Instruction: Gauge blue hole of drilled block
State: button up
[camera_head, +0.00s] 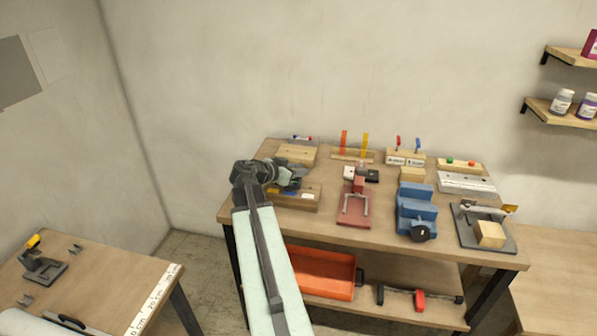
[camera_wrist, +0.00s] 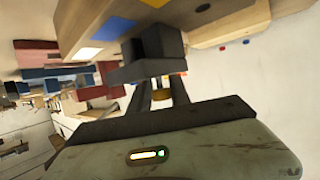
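A wooden block (camera_head: 305,204) with blue, yellow and white marks lies at the left front of the workbench; it looks like the drilled block. In the wrist view, a wooden face with a blue patch (camera_wrist: 84,53) is close by at upper left. My gripper (camera_head: 298,174) is just above and behind the block and covers part of it. In the wrist view my dark fingers (camera_wrist: 150,62) overlap the block's edge; contact and any held thing cannot be made out. Red (camera_head: 397,143) and blue (camera_head: 418,145) upright handles stand in a labelled wooden holder (camera_head: 404,158).
A wooden board (camera_head: 296,153) lies behind my gripper. A rack with orange and yellow uprights (camera_head: 353,153), a red clamp fixture (camera_head: 355,206) and a blue stepped vise (camera_head: 416,208) stand to the right. An orange bin (camera_head: 322,272) is on the lower shelf.

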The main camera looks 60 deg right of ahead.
grip_shut()
jog(key=shift+a, duration=0.1)
dwell(1.0)
notch_tip(320, 180, up, 4)
jog(key=p, duration=0.4)
jog(key=shift+f, duration=0.3)
jog(key=o, duration=0.6)
grip_release()
jog(key=shift+r, duration=0.1)
